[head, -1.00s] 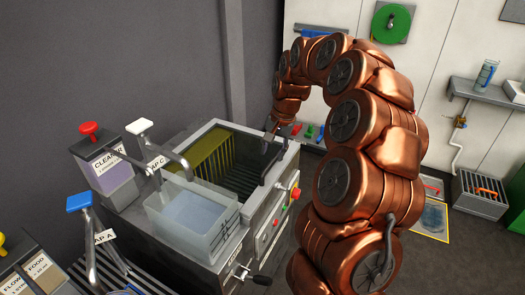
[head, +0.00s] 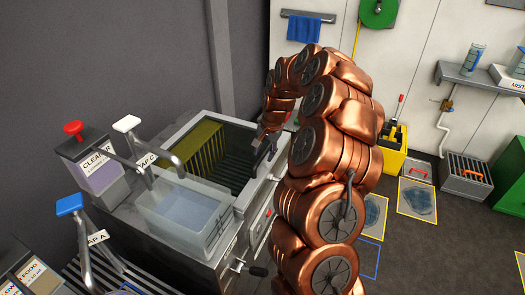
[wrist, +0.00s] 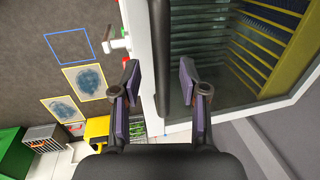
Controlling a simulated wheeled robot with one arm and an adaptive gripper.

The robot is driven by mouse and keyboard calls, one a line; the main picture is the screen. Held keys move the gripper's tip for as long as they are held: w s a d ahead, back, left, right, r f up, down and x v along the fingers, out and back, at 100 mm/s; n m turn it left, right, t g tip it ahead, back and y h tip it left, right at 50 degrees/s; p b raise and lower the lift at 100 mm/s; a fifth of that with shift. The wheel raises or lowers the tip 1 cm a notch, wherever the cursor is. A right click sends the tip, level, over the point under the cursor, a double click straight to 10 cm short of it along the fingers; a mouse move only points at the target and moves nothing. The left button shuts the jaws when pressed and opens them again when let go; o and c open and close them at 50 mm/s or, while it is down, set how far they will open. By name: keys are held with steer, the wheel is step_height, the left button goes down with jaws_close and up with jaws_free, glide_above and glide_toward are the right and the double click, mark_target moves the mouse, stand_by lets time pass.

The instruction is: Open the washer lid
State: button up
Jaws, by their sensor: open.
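The washer (head: 188,131) is a grey metal box on the left, with a dark see-through lid (head: 236,149) that lies closed as far as I can tell. A yellow rack shows through it. The lid's black bar handle (head: 262,155) runs along the right side. In the wrist view the handle (wrist: 160,50) lies in the picture between the two fingers of my gripper (wrist: 160,85). The fingers are open and apart from each other. I cannot tell whether either pad touches the handle. In the head view my gripper is largely hidden by my copper arm.
A clear water basin (head: 185,212) and taps stand on the washer's near left side. A cleaner dispenser (head: 97,170) is further left. A yellow bucket (head: 392,155) and framed floor mats (head: 416,198) lie to the right, with open floor around them.

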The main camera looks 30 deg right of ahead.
steer(key=shift+a+f, duration=0.1)
steer(key=shift+f, duration=0.1)
jaws_close()
stand_by(0.5)
